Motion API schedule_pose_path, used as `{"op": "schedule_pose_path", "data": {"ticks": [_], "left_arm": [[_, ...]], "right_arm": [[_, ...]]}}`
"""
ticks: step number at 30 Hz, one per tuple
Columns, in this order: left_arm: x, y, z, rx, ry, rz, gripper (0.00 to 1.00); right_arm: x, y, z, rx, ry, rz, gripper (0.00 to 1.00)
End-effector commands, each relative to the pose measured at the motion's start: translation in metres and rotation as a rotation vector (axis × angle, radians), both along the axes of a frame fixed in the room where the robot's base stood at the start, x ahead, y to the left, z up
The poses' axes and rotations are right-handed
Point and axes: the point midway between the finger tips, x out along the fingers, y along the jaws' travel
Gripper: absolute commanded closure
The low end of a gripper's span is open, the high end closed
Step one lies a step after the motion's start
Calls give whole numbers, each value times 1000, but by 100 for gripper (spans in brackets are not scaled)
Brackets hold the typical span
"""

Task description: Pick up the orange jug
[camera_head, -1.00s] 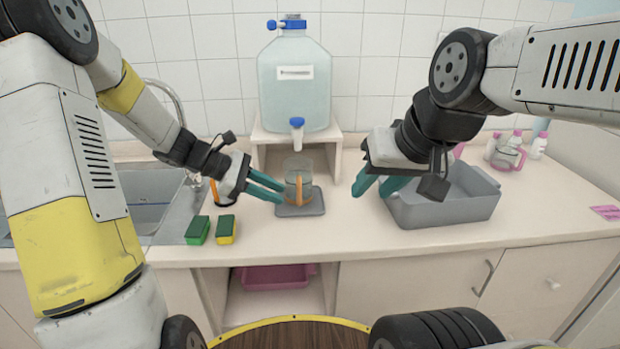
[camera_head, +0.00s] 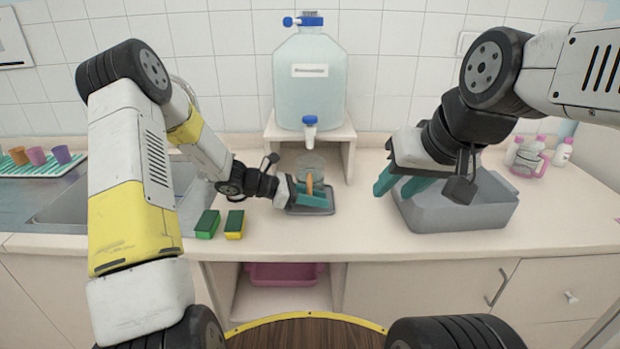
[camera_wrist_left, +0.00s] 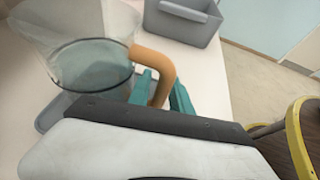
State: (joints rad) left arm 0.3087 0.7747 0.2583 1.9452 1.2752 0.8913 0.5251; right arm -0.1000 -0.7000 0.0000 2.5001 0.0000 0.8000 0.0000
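The jug with the orange handle is clear (camera_head: 311,166) and stands upright on a grey tray (camera_head: 328,208) below the dispenser's tap. My left gripper (camera_head: 318,196) is at its orange handle. In the left wrist view the jug's clear body (camera_wrist_left: 85,65) is at upper left, and the handle (camera_wrist_left: 158,66) runs down between the two teal fingers (camera_wrist_left: 162,95). The fingers look apart, with a gap between the handle and the right finger. My right gripper (camera_head: 398,184) is open and empty over the left edge of a grey basin.
A large water dispenser (camera_head: 309,85) stands on a stand (camera_head: 345,135) behind the jug. The grey basin (camera_head: 455,215) is to the right. Two sponges (camera_head: 220,224) lie at front left, near the sink (camera_head: 60,205). The counter front between sponges and basin is clear.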

Motion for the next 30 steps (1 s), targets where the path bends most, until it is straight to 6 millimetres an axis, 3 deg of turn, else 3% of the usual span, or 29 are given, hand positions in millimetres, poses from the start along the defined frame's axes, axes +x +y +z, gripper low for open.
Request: {"op": "schedule_pose_path", "data": {"ticks": [8,12,30], "left_arm": [[1,-5,-2,1,0,1,77],[1,-5,-2,1,0,1,100],[1,-4,-2,1,-1,1,100]], "right_arm": [[0,0,0,0,0,0,64],[0,0,0,0,0,0,64],[0,0,0,0,0,0,64]]}}
